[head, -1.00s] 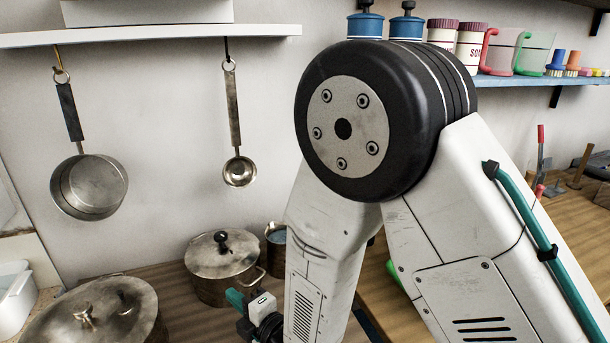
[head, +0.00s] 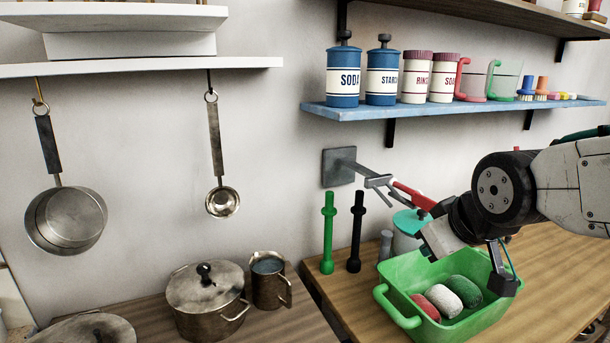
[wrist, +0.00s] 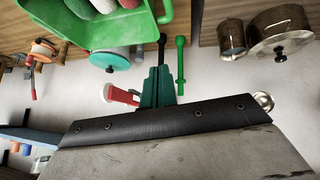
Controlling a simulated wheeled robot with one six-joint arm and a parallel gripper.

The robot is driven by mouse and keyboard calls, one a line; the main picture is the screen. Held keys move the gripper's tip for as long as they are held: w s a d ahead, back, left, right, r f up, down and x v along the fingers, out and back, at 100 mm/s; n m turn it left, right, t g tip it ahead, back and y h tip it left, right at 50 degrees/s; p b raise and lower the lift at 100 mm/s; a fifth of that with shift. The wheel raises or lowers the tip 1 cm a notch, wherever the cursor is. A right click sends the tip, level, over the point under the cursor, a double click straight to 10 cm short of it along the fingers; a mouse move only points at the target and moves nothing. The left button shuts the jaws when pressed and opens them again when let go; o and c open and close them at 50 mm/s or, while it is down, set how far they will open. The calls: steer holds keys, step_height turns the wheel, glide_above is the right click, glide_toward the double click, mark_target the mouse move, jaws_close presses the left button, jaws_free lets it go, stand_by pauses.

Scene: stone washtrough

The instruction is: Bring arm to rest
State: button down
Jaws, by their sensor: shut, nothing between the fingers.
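My gripper (wrist: 157,88) shows in the wrist view as teal fingers close together, shut and empty. In the head view my arm reaches in from the right, and my wrist hangs above the green tub (head: 397,311). The fingertips are hard to make out there, against the teal-lidded jar (head: 407,241) behind. The tub also shows at the top of the wrist view (wrist: 120,32).
A wall fitting with a red handle (head: 412,195) is close behind my wrist. A green rod (head: 328,235) and a black rod (head: 356,235) stand left of the tub. Pots (head: 205,300) are farther left. A blue shelf (head: 440,109) holds canisters above.

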steer(key=s+d+r+m+g+h, duration=0.15)
steer(key=s+d+m, duration=0.4)
steer(key=s, duration=0.55)
steer(key=s+f+g, duration=0.4)
steer(key=s+g, duration=0.1)
steer(key=s, duration=0.2)
steer(key=shift+n, duration=0.35)
steer(key=shift+y, duration=0.25)
